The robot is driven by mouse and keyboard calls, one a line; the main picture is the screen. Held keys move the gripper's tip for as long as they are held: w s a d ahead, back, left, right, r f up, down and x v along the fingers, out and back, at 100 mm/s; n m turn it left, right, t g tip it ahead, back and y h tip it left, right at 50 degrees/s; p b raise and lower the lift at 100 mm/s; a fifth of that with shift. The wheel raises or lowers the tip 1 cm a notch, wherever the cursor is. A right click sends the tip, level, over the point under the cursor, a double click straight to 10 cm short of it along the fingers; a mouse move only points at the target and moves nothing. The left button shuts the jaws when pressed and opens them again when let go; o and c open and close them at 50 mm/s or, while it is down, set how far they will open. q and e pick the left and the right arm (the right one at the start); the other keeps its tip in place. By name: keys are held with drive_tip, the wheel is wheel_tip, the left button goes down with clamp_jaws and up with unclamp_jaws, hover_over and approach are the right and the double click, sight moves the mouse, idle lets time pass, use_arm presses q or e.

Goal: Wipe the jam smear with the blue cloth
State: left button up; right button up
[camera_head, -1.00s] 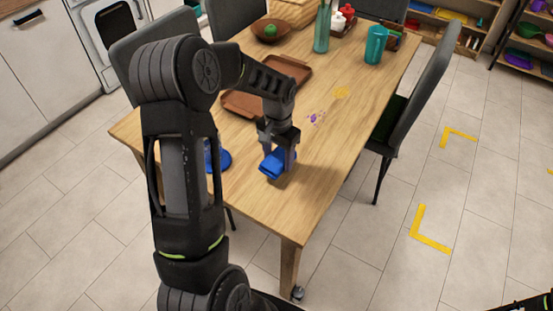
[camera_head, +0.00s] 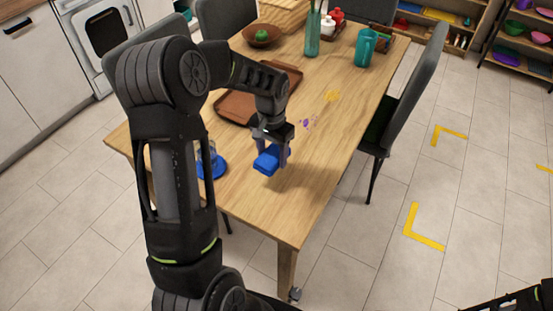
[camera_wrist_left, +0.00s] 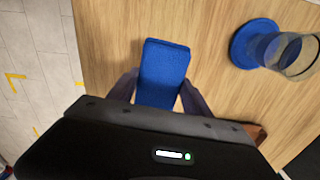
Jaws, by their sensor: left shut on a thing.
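My left gripper (camera_head: 270,154) is shut on the folded blue cloth (camera_head: 266,162), which hangs from its fingers over the near part of the wooden table (camera_head: 285,205). The cloth also shows between the fingers in the left wrist view (camera_wrist_left: 162,72). I cannot tell whether it touches the table. A small purple, spotty smear (camera_head: 310,123), apparently the jam, lies farther back and to the right of the cloth. A separate yellow smear (camera_head: 333,96) lies beyond it. A dark part of my right arm shows at the bottom right corner; its jaws cannot be made out.
A clear glass stands on a blue coaster (camera_head: 218,171) left of the cloth. Chairs flank the table. The near right tabletop is clear.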

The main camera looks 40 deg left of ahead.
use_arm(q)
drive_tip(key=w+d+r, duration=0.2)
drive_tip(key=d+r, duration=0.1)
drive_tip(key=d, duration=0.6)
drive_tip(key=w+d+r, duration=0.3)
drive_tip(key=d+r, duration=0.1)
drive_tip(key=d, duration=0.5)
drive_tip(key=shift+r, duration=0.2)
